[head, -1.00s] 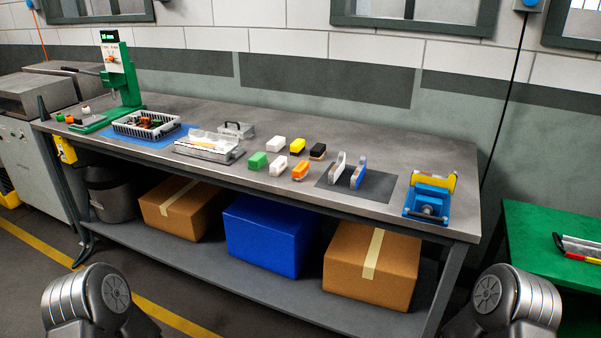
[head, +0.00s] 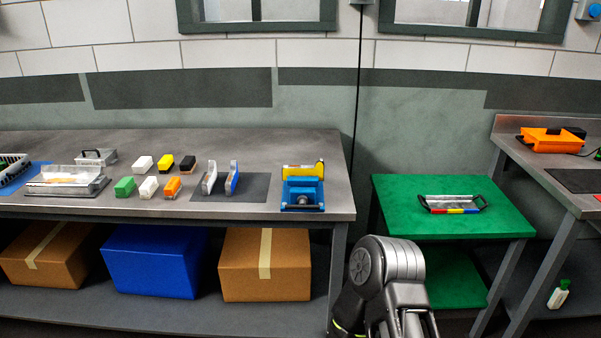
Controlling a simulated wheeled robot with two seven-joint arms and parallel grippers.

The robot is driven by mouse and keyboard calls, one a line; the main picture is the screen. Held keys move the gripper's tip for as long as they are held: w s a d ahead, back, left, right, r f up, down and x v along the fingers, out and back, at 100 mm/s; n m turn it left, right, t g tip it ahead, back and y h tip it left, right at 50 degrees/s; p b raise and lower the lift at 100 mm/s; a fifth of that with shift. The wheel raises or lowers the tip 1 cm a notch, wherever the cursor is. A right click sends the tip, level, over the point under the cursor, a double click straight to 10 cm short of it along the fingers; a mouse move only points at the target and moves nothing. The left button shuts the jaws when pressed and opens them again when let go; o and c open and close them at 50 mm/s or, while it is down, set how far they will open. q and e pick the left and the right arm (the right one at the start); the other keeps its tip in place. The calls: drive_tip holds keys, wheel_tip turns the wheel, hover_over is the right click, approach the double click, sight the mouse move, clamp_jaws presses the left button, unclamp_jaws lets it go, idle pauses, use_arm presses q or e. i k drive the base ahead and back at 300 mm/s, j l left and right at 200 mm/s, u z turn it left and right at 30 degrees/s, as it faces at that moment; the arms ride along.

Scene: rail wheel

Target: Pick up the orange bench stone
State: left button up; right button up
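The orange bench stone (head: 172,187) lies on the grey workbench (head: 300,147), at the right end of the front row of small blocks. A white block (head: 148,187) is to its left, and a black-topped block (head: 188,163) is behind it. The orange stone shows a lighter band at its lower front. My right arm shows at the bottom, right of centre, but its gripper fingers are not clearly visible. My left gripper is out of view.
A green block (head: 125,187), a white block (head: 143,163) and a yellow block (head: 166,162) sit close by. A dark mat (head: 255,187) with two upright pieces lies to the right. A blue vise (head: 302,192) and a green table (head: 400,190) are further right.

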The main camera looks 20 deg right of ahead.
sight(172, 190)
drive_tip(key=i+j+z, duration=0.1)
drive_tip(key=z, duration=0.35)
drive_tip(key=j+z, duration=0.2)
drive_tip(key=z, duration=0.25)
drive_tip(key=j+z, duration=0.2)
drive_tip(key=z, duration=0.25)
drive_tip(key=j+z, duration=0.25)
drive_tip(key=j, duration=0.5)
drive_tip(key=j+z, duration=0.2)
drive_tip(key=j, duration=0.55)
drive_tip(key=k+j+z, duration=0.25)
drive_tip(key=j, duration=1.05)
